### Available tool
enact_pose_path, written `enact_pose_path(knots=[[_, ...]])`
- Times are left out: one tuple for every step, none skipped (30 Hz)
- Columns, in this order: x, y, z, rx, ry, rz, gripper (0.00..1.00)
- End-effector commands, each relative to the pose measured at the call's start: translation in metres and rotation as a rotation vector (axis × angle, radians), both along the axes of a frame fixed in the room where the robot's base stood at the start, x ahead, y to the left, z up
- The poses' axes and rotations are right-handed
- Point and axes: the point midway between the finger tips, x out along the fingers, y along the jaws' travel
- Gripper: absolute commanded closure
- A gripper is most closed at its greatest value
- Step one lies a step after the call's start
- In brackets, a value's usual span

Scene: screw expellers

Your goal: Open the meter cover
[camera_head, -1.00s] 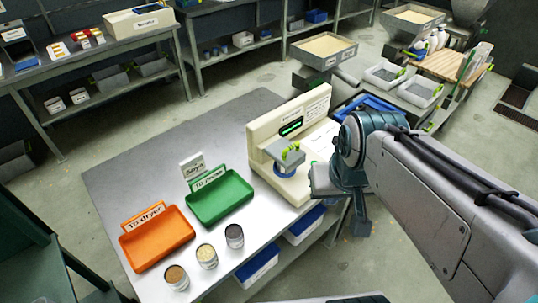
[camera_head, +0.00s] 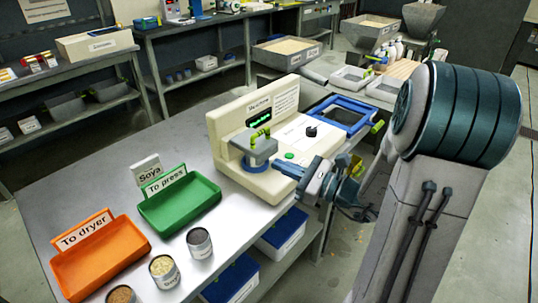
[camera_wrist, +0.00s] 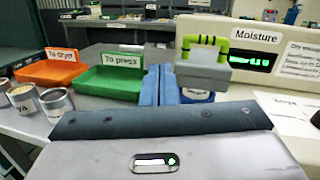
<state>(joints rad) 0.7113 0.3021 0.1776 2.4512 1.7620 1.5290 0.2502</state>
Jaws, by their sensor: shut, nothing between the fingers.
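The cream moisture meter (camera_head: 228,128) stands on the metal table, its display lit green. Its grey cover (camera_head: 259,153) with a yellow-green handle lies level on the meter's front part, looking lowered. My gripper (camera_head: 276,166) is shut and empty, its fingertips just right of the cover in the head view. In the wrist view the blue fingers of my gripper (camera_wrist: 160,86) stand together, immediately left of the grey cover (camera_wrist: 203,76) and its green handle. A round white and blue part shows under the cover there. Whether the fingers touch the cover cannot be told.
A green tray (camera_head: 180,208) and an orange tray (camera_head: 100,262) stand left of the meter, with several cans (camera_head: 199,243) in front. A blue-framed sieve (camera_head: 341,113) lies behind right of the meter. Blue bins (camera_head: 282,232) sit below the tabletop.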

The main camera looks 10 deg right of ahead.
Motion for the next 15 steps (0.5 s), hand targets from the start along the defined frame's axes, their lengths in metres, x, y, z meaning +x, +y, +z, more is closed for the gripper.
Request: enact_pose_path(knots=[[0.007,-0.016,-0.013,0.055,0.006,-0.059,1.00],[0.010,-0.023,-0.015,0.083,0.005,-0.089,1.00],[0.014,-0.032,-0.018,0.111,0.004,-0.123,1.00],[0.016,-0.038,-0.019,0.128,0.004,-0.144,1.00],[0.017,-0.042,-0.020,0.143,0.002,-0.160,1.00],[0.019,-0.046,-0.020,0.156,0.001,-0.175,1.00],[0.021,-0.047,-0.020,0.163,0.001,-0.183,1.00],[0.023,-0.047,-0.020,0.167,0.001,-0.188,1.00],[0.026,-0.046,-0.019,0.169,0.000,-0.190,1.00],[0.028,-0.044,-0.018,0.170,-0.001,-0.191,1.00],[0.031,-0.042,-0.016,0.170,-0.001,-0.190,1.00],[0.036,-0.038,-0.015,0.168,-0.001,-0.188,1.00],[0.040,-0.035,-0.014,0.169,-0.001,-0.188,1.00],[0.045,-0.031,-0.013,0.169,-0.001,-0.187,1.00],[0.051,-0.027,-0.011,0.168,-0.001,-0.187,1.00]])
